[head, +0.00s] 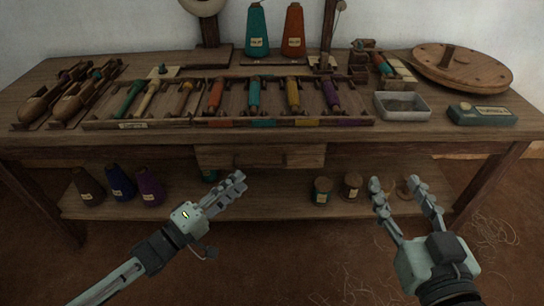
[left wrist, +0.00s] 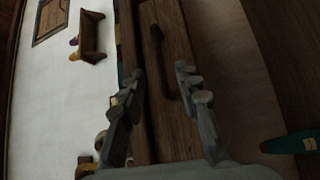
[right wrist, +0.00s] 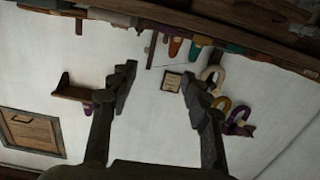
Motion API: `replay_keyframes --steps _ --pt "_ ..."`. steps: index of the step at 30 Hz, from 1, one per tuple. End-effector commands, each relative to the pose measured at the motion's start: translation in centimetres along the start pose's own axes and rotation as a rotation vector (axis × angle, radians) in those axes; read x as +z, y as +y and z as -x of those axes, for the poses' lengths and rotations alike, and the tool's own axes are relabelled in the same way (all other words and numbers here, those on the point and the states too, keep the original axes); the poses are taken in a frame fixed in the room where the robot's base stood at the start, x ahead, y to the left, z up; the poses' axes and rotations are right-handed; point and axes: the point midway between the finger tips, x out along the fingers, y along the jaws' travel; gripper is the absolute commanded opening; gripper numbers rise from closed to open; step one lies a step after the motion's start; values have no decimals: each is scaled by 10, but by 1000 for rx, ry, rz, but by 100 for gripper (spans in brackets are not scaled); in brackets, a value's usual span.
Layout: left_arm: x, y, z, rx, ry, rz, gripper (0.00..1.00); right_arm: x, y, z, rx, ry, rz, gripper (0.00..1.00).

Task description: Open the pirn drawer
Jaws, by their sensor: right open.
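The pirn drawer (head: 215,157) is a wooden front under the middle of the table and looks shut. Its dark bar handle (head: 262,162) runs across the front. In the left wrist view the handle (left wrist: 158,55) runs lengthwise on the drawer front (left wrist: 178,35). My left gripper (head: 239,181) is in front of and below the drawer, left of the handle in the head view. Its fingers (left wrist: 160,78) are apart, with the handle ahead between them; I see no contact. My right gripper (head: 396,187) is open and empty, right of the drawer.
The table (head: 50,140) carries shuttles (head: 45,105), a tray of coloured pirns (head: 135,122), a metal tin (head: 402,106) and a round wooden disc (head: 460,68). Its lower shelf (head: 260,200) holds cones (head: 122,183) at left and small spools (head: 322,190) at right.

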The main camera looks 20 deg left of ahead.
Motion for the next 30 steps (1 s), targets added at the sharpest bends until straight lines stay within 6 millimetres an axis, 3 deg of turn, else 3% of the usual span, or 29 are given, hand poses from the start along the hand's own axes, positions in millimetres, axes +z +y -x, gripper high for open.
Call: replay_keyframes --steps 5,16,27,30 --pt "0 0 -16 3 1 0 32 -6 -3 0 -6 33 -5 48" --pt "0 0 -70 1 0 1 32 -33 -14 2 -28 162 -25 48" --pt "1 0 -78 0 -1 0 32 -38 -15 3 -31 186 -29 48" --pt "1 0 -78 0 -1 0 22 -39 -15 3 -31 186 -29 48"
